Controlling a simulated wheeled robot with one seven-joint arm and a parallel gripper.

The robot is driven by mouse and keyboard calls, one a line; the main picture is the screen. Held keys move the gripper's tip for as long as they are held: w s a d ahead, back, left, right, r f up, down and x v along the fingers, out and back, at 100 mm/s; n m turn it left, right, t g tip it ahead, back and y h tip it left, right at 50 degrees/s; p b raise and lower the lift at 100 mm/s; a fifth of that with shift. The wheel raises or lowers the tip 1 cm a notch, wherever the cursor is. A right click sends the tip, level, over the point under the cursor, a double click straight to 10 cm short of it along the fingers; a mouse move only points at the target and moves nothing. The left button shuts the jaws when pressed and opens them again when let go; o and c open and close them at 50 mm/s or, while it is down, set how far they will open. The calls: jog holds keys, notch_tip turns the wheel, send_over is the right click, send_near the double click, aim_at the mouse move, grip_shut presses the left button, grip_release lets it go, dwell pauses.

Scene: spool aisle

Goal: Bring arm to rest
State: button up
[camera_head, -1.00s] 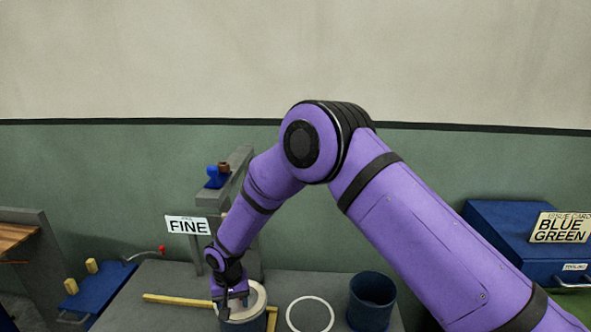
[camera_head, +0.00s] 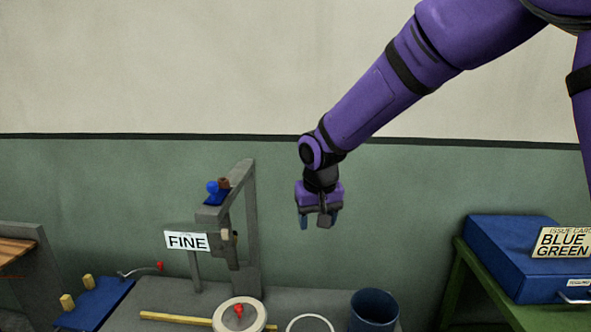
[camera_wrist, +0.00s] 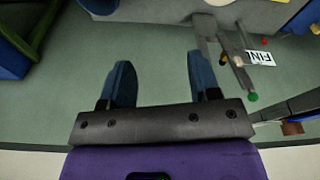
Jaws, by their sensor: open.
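My purple arm reaches in from the upper right in the head view, and my gripper (camera_head: 318,220) hangs in the air with its fingers pointing down. It is above the grey bench, to the right of the grey stand, and touches nothing. In the wrist view the two blue fingers (camera_wrist: 163,85) are apart with nothing between them.
A grey stand (camera_head: 246,230) with a FINE sign (camera_head: 187,241) rises from the bench. A white ring (camera_head: 310,325), a dark blue cup (camera_head: 374,308) and a yellow stick (camera_head: 175,318) are on the bench. A blue case (camera_head: 520,258) sits on a green table at right.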

jog(key=s+d+r+m+t, duration=0.1)
jog(key=s+d+r, duration=0.5)
jog(key=d+r, duration=0.15)
jog(key=s+d+r+t, duration=0.1)
jog(key=s+d+r, duration=0.5)
jog(key=d, duration=0.3)
jog(key=s+d, duration=0.4)
jog(key=s, duration=0.4)
jog(key=s+d+m+t, duration=0.1)
jog(key=s+d, duration=0.4)
jog(key=s, duration=0.4)
jog(key=shift+s+r, duration=0.25)
jog(key=shift+r, duration=0.1)
